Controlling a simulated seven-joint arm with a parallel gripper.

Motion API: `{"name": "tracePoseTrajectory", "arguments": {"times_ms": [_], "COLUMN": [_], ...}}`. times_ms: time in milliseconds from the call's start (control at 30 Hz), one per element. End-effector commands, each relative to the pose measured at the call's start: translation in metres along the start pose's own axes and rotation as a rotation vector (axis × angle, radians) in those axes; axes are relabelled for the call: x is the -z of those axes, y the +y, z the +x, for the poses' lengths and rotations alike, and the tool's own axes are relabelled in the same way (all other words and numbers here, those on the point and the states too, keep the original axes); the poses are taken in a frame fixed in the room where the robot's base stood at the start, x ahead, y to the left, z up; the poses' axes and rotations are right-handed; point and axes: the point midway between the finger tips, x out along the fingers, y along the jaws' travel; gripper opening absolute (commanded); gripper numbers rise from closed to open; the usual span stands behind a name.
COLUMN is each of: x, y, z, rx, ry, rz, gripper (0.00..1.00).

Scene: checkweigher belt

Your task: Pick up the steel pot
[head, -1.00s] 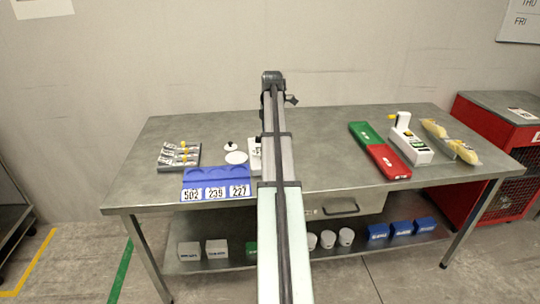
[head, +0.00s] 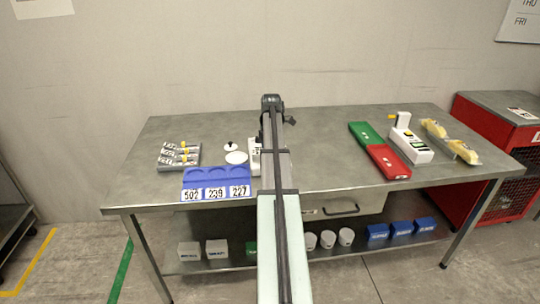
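I cannot make out a steel pot in the head view; part of the table behind my arm is hidden. My arm reaches up the middle of the view over the table, and its dark far end is above the back of the table. The fingers of my gripper do not show. A blue tray (head: 216,175) marked 502, 239 and 227 sits left of my arm. Behind it are a white disc (head: 236,157) and a small white piece with a dark knob (head: 230,146). A white device (head: 254,158) is partly hidden by my arm.
A grey rack (head: 178,166) with yellow-tipped items is at left. A green and red tray (head: 388,161), a white device (head: 411,146) and yellow bagged items (head: 465,151) are at right. Cups and boxes stand on the lower shelf. The table between my arm and the red tray is clear.

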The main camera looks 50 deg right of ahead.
Motion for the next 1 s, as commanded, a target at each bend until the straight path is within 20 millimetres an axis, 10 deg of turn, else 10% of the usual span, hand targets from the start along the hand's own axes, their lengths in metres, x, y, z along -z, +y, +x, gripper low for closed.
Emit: {"name": "tracePoseTrajectory", "arguments": {"times_ms": [733, 1000], "x": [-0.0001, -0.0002], "y": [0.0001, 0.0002], "z": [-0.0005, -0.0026], "rx": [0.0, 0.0], "ry": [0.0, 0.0], "rz": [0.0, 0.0], "gripper": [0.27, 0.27]}}
